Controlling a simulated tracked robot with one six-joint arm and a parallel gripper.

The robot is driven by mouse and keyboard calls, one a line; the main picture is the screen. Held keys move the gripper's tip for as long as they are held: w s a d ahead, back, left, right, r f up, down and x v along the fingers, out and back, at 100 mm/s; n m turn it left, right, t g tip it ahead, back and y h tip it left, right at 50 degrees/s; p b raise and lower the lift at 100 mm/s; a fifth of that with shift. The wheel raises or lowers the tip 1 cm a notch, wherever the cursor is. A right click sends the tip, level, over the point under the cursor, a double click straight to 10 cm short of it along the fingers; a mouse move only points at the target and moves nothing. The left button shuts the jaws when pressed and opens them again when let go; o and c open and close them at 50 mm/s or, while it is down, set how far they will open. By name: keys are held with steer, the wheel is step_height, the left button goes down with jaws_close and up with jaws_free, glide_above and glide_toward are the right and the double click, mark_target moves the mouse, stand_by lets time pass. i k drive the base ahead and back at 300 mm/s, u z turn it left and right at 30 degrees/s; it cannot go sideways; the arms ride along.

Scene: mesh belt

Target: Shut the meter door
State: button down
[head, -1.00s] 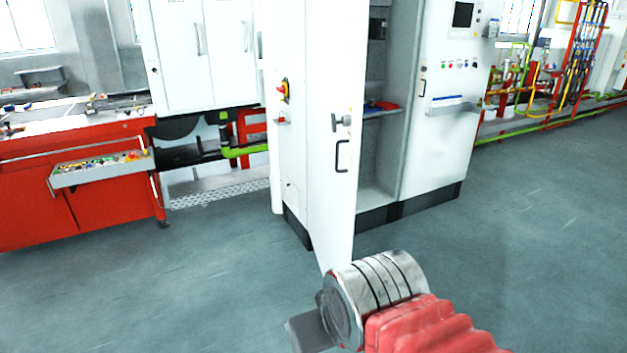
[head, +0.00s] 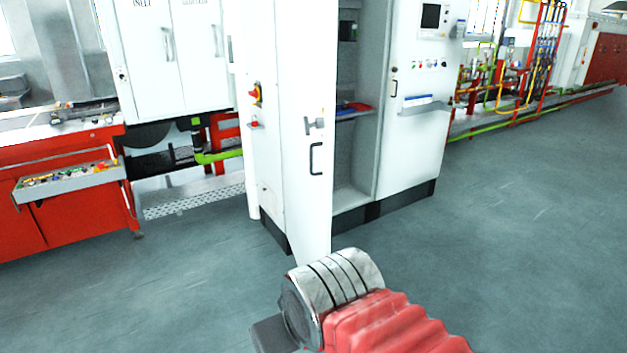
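A tall white cabinet (head: 408,150) stands in the middle with one white door (head: 308,90) swung wide open towards me, which I take for the meter door. The door has a black pull handle (head: 316,158) and a grey latch (head: 314,125) above it. The opening to the right of the door shows a grey inside with a shelf (head: 355,112). My gripper (head: 272,335) shows only as a grey part at the bottom, beyond my arm's silver wrist. Its fingers cannot be made out. It appears apart from the door, whose lower end is partly hidden behind my wrist.
A red workbench (head: 75,215) with a tray of small parts (head: 70,182) stands at the left. A white double-door cabinet (head: 180,60) hangs behind it. Coloured pipes (head: 515,80) run along the back right. The grey floor (head: 510,240) is clear at the right and front.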

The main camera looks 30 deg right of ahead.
mark_target(307, 39)
steer(key=i, duration=0.95)
